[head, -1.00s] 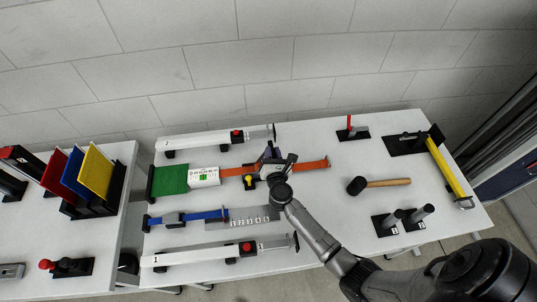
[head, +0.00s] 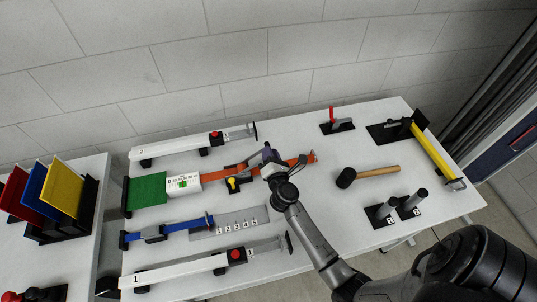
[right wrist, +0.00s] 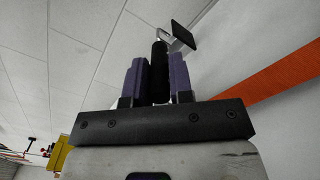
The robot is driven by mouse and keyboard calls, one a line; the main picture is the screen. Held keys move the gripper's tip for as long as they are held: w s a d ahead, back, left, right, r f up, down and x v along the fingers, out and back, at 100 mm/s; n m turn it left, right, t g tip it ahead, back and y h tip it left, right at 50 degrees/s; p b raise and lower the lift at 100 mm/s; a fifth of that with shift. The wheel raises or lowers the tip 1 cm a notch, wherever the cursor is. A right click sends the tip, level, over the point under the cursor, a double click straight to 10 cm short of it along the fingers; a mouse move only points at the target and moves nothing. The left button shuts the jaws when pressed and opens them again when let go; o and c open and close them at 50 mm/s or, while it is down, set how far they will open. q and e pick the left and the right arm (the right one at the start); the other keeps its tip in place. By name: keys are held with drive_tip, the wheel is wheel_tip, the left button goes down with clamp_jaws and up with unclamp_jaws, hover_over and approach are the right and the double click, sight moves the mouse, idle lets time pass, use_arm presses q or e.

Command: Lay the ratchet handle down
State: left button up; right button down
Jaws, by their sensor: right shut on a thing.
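My right gripper (head: 268,158) is over the right part of the orange strap (head: 214,174) in the head view. In the right wrist view its two purple fingers (right wrist: 158,75) are shut on a dark cylindrical grip, which I take as the ratchet handle (right wrist: 159,72). A pale metal piece and a dark square plate (right wrist: 183,36) show beyond the fingertips. The orange strap (right wrist: 275,72) passes to the right of the fingers. In the head view the gripper hides most of the handle, so its exact tilt is hard to tell. My left gripper is not in view.
A yellow-knobbed fixture (head: 233,184) stands close left of the gripper. A ruler plate (head: 230,222) and blue clamp (head: 165,231) are nearer. A mallet (head: 372,173) lies right, with bare table around it.

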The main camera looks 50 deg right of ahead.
drive_tip(key=shift+f, duration=0.2)
drive_tip(key=c, duration=1.1)
unclamp_jaws()
drive_tip(key=shift+r, duration=0.15)
drive_tip(key=shift+o, duration=0.2)
drive_tip(key=v, duration=0.7)
drive_tip(key=shift+s+a+b, duration=0.2)
drive_tip(key=shift+s+b, duration=0.05)
drive_tip(key=shift+b, duration=0.05)
